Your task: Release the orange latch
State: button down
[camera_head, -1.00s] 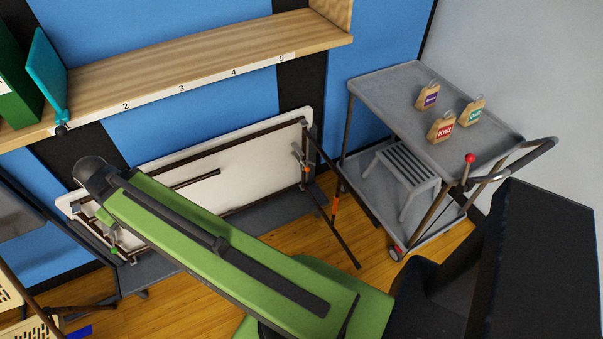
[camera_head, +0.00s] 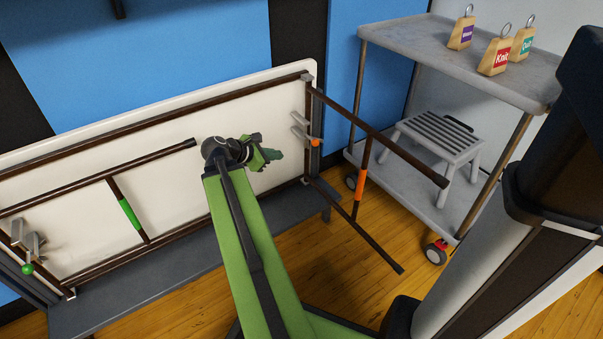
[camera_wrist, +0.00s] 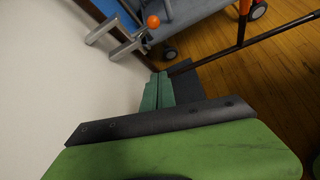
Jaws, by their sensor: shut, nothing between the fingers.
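The orange latch (camera_head: 301,131) is a small grey metal lever with an orange ball knob (camera_head: 315,142), at the right end of the white folded table's underside. It also shows at the top of the wrist view (camera_wrist: 128,47), with its knob upper centre. My gripper (camera_head: 280,154) is left of the latch and a little lower in the head view, apart from it. Its green fingers are together and empty, and they also show in the wrist view (camera_wrist: 158,76), below the knob. The table (camera_head: 75,130) stands on its long edge. Its orange-banded leg frame (camera_head: 360,185) sticks out.
A green-knobbed latch (camera_head: 30,256) and a folded green-banded leg frame (camera_head: 128,212) are on the table's left part. A grey cart (camera_head: 440,55) with tagged wooden blocks and a stool (camera_head: 435,143) stands right. Wooden floor (camera_head: 310,290) is clear below the leg frame.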

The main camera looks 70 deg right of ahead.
jog(key=s+d+f, duration=0.1)
jog(key=s+d+g+b, duration=0.1)
jog(key=shift+s+d+f+n+h, duration=0.15)
jog(key=shift+d+f+n+h, duration=0.15)
jog(key=shift+d+f+n, duration=0.1)
jog(key=b+x, duration=0.6)
jog(key=x, duration=0.4)
jog(key=shift+s+r+p, duration=0.3)
jog(key=shift+r+p, duration=0.65)
jog(key=shift+p, duration=0.25)
jog(key=shift+s+r+p, duration=0.3)
jog(key=shift+r+p, duration=0.65)
jog(key=shift+p, duration=0.2)
